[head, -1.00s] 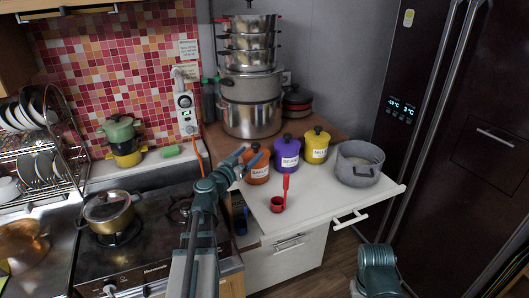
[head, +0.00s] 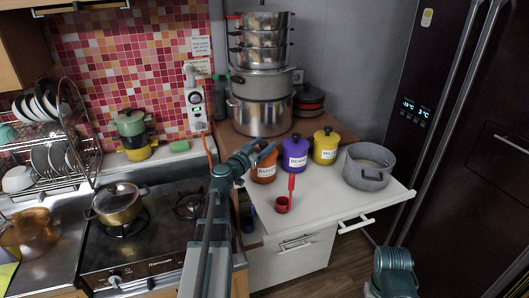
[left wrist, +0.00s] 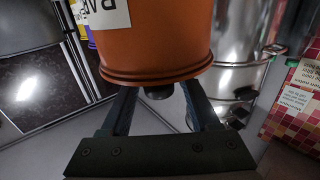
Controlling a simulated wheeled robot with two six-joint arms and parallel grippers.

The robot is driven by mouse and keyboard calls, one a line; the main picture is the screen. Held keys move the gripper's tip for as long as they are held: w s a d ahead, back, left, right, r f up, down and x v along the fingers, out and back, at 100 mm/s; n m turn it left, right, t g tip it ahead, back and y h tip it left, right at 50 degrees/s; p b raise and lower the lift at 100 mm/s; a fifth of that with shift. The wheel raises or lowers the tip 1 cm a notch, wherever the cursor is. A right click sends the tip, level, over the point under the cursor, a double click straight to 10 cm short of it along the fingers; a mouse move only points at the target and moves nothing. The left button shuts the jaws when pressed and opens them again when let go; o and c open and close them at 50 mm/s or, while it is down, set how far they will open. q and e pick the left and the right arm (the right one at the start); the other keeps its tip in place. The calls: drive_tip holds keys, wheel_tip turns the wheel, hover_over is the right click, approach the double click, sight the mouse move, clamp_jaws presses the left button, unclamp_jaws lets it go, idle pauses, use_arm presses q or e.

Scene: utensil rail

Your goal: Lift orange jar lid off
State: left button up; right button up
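The orange jar (head: 264,174) with a white label stands upright at the left of a row of jars on the white counter. In the left wrist view the orange jar (left wrist: 155,30) appears inverted, with its lid rim and dark knob (left wrist: 158,92) toward my fingers. My left gripper (head: 256,153) is at the top of the jar and partly covers its lid in the head view. In the left wrist view my left gripper (left wrist: 160,100) is open, one finger on each side of the knob with gaps between. My right gripper is out of view.
A purple jar (head: 294,155) and a yellow jar (head: 325,149) stand close to the right. A grey pot (head: 368,172) is farther right. A red measuring cup (head: 283,204) sits in front. Stacked steel pots (head: 262,112) stand behind.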

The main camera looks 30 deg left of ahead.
sight(264, 142)
use_arm(q)
drive_tip(key=shift+d, duration=0.1)
clamp_jaws()
wheel_tip(264, 142, up, 10)
drive_tip(key=p, duration=1)
